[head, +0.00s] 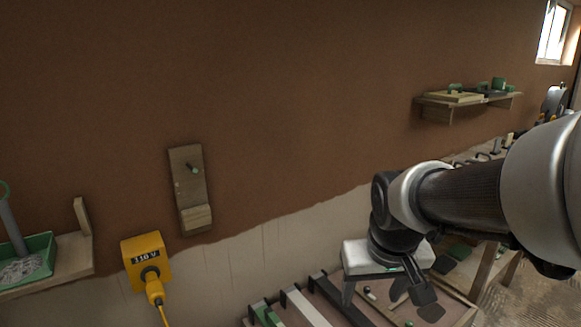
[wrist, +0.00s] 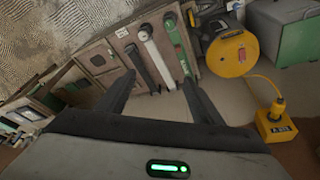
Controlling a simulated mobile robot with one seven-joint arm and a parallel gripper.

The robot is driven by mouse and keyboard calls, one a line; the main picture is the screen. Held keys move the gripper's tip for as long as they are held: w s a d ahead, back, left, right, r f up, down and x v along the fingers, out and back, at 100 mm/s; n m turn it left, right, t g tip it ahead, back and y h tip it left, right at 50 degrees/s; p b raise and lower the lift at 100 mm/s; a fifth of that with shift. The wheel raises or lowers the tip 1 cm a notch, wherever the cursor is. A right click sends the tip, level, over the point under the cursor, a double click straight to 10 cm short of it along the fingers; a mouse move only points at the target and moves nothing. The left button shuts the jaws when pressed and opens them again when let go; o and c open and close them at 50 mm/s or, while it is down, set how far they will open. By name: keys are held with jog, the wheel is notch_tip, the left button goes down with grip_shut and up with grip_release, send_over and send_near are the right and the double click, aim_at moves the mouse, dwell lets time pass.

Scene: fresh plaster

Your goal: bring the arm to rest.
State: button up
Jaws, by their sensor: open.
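My gripper (head: 382,286) hangs below my bent arm at the right of the head view, its fingers pointing down over a low board of tools. In the wrist view my gripper (wrist: 158,84) shows two dark fingers spread apart with nothing between them. Beyond the fingertips, the board (wrist: 120,38) holds long tools with black, white and green bodies. The fingers look apart from these tools, though the exact gap cannot be told.
A yellow 110 V box (head: 146,262) with a cable is on the wall at left, near a green tray (head: 40,262) on a shelf. A wooden bracket (head: 187,185) and a far shelf (head: 436,101) stick out from the wall. A yellow reel (wrist: 232,54) shows in the wrist view.

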jog(key=s+r+t, duration=0.2)
jog(key=s+r, duration=0.4)
jog(key=s, duration=0.5)
notch_tip(320, 180, up, 16)
jog(key=p, duration=1.5)
jog(key=shift+a+f+p, duration=0.25)
jog(key=shift+a+p, duration=0.1)
jog(key=shift+p, duration=0.05)
jog(key=shift+w, duration=0.1)
